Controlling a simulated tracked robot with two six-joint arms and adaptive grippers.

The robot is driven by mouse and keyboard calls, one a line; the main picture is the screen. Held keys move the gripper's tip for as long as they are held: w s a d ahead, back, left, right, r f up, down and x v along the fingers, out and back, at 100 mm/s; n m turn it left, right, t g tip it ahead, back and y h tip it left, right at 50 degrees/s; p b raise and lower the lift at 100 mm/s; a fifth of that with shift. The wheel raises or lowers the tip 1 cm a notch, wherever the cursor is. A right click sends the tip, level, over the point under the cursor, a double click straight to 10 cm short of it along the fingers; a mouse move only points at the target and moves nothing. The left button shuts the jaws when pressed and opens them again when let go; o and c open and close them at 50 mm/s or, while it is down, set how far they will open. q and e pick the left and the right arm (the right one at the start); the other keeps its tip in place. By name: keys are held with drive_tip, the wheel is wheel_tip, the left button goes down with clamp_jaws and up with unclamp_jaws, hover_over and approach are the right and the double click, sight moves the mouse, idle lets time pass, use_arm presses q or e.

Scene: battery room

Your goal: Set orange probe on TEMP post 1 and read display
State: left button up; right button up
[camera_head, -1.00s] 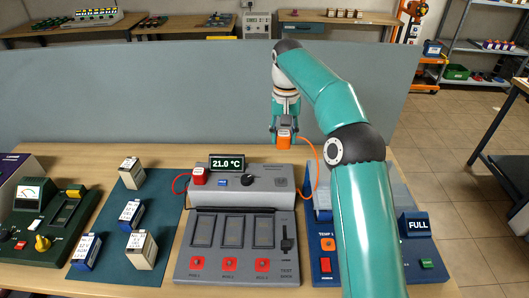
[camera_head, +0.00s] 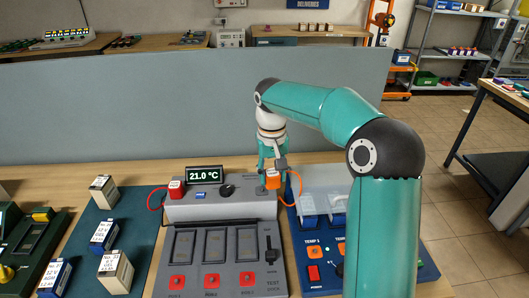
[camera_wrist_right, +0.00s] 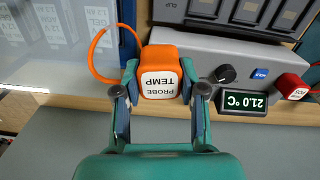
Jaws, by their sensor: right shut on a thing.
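The orange probe (camera_head: 272,181) is held by my right gripper (camera_head: 270,165) at the back right of the grey test unit, its cable looping to the right. In the right wrist view the probe (camera_wrist_right: 161,70), marked TEMP PROBE, sits between both fingers (camera_wrist_right: 158,92). Whether it touches the unit is unclear. The display (camera_head: 204,175) reads 21.0 °C, also in the wrist view (camera_wrist_right: 243,102). On the blue unit, an orange TEMP post (camera_head: 313,252) shows at the left; its label number is hard to read. Another is partly behind my right arm. My left gripper is out of view.
The grey test unit (camera_head: 179,212) has a red probe (camera_head: 176,190) at its left and a knob (camera_head: 226,190). The blue unit (camera_head: 291,226) carries clear covers (camera_head: 309,204). Battery blocks (camera_head: 103,191) stand on a dark mat (camera_head: 127,205) at left. A grey partition (camera_head: 120,105) stands behind.

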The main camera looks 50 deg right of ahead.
drive_tip(key=s+a+f+n+b, duration=0.1)
drive_tip(key=s+a+f+b, duration=0.3)
drive_tip(key=s+f, duration=0.5)
drive_tip(key=m+b, duration=0.1)
drive_tip(key=m, duration=0.2)
hover_over(315, 249)
drive_tip(key=shift+w+d+f+b, duration=0.1)
drive_tip(key=shift+f+b, duration=2.3)
drive_tip(key=shift+f, duration=0.3)
drive_tip(key=shift+f+b, duration=0.4)
drive_tip(key=shift+f, duration=0.05)
drive_tip(key=o, duration=0.9)
